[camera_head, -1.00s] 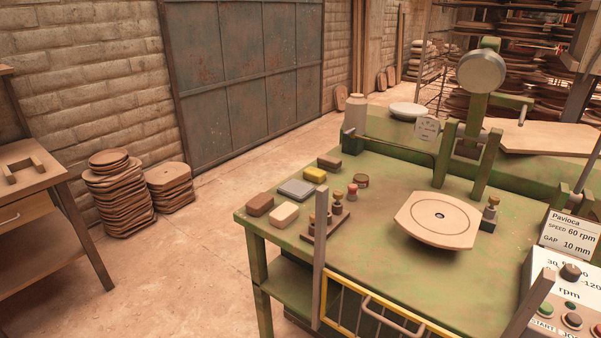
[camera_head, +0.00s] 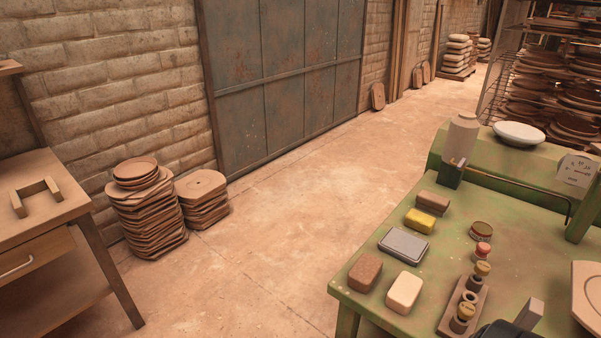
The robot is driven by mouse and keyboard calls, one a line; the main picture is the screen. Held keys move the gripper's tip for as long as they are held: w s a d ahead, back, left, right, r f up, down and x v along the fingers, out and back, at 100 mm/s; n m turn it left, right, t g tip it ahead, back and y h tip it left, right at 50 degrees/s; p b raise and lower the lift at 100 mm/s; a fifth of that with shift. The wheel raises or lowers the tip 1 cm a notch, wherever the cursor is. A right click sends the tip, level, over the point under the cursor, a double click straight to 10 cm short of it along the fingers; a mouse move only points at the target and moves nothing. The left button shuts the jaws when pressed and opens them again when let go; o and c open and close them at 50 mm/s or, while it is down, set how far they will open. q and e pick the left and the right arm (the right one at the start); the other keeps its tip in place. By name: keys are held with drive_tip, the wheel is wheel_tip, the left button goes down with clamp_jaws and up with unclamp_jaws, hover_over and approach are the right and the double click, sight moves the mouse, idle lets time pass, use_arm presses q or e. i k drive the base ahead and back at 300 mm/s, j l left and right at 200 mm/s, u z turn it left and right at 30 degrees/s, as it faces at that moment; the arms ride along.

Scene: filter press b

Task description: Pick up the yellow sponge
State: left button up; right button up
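The yellow sponge (camera_head: 420,221) lies on the green table top (camera_head: 443,254), toward its far left corner. It sits between a brown block behind it and a grey flat box in front of it, with small gaps. Nothing covers it.
Near the sponge are the brown block (camera_head: 433,203), grey box (camera_head: 403,244), brown brick (camera_head: 365,272), cream block (camera_head: 404,292) and a holder with stoppers (camera_head: 463,306). A bottle (camera_head: 461,139) stands behind. The floor (camera_head: 285,235) left of the table is open.

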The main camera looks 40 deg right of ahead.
sight(418, 220)
drive_tip(key=i+j+z, duration=0.15)
drive_tip(key=i, duration=0.4)
drive_tip(key=i+j+z, duration=0.1)
drive_tip(key=i, duration=0.5)
drive_tip(key=i+z, duration=0.2)
drive_tip(key=z, duration=0.2)
drive_tip(key=i+z, duration=0.2)
drive_tip(key=z, duration=0.2)
drive_tip(key=i+z, duration=0.15)
drive_tip(key=z, duration=0.25)
drive_tip(key=i+j+z, duration=0.15)
drive_tip(key=z, duration=0.25)
drive_tip(key=i+j+z, duration=0.15)
drive_tip(key=z, duration=0.25)
drive_tip(key=j, duration=0.1)
